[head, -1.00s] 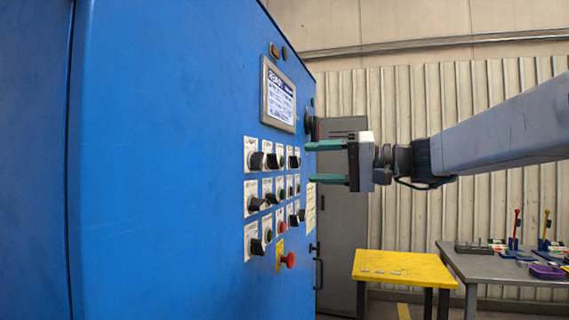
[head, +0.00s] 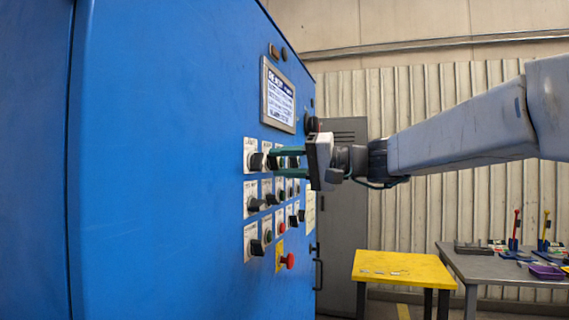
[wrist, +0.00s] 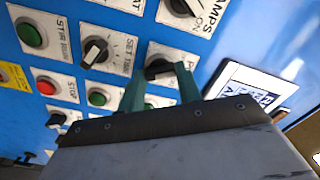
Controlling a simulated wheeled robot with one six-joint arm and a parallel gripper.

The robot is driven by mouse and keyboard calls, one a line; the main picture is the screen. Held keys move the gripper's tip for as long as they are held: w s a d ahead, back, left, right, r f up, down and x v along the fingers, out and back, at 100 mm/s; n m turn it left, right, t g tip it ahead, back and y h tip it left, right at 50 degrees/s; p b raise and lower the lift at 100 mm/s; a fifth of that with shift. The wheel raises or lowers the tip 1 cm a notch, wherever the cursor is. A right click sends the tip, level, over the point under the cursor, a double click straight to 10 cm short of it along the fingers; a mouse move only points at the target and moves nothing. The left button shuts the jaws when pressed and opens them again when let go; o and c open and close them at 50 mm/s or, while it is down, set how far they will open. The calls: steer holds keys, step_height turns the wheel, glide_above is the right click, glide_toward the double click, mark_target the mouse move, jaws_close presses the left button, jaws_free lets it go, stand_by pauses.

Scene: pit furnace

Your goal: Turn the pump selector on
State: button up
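The blue cabinet's control panel carries rows of black selector knobs and buttons on white plates. In the wrist view, a black selector knob (wrist: 158,68) sits on a plate whose label begins with P; the rest is hidden. I take it for the pump selector. My gripper (wrist: 160,74) has its two green fingers apart, with their tips on either side of this knob; I cannot tell whether they touch it. In the head view, my gripper (head: 278,161) reaches into the top row of the panel and hides part of it.
In the wrist view, the set time knob (wrist: 95,52) and the lamps knob (wrist: 183,6) are close by. A display screen (head: 278,97) is above the knobs, and a red mushroom button (head: 288,260) is below. A yellow table (head: 405,268) stands behind, at the right.

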steer(key=shift+c, duration=1.2)
steer(key=m, duration=0.4)
steer(key=shift+m, duration=0.4)
steer(key=m, duration=0.3)
steer(key=shift+m, duration=2.2)
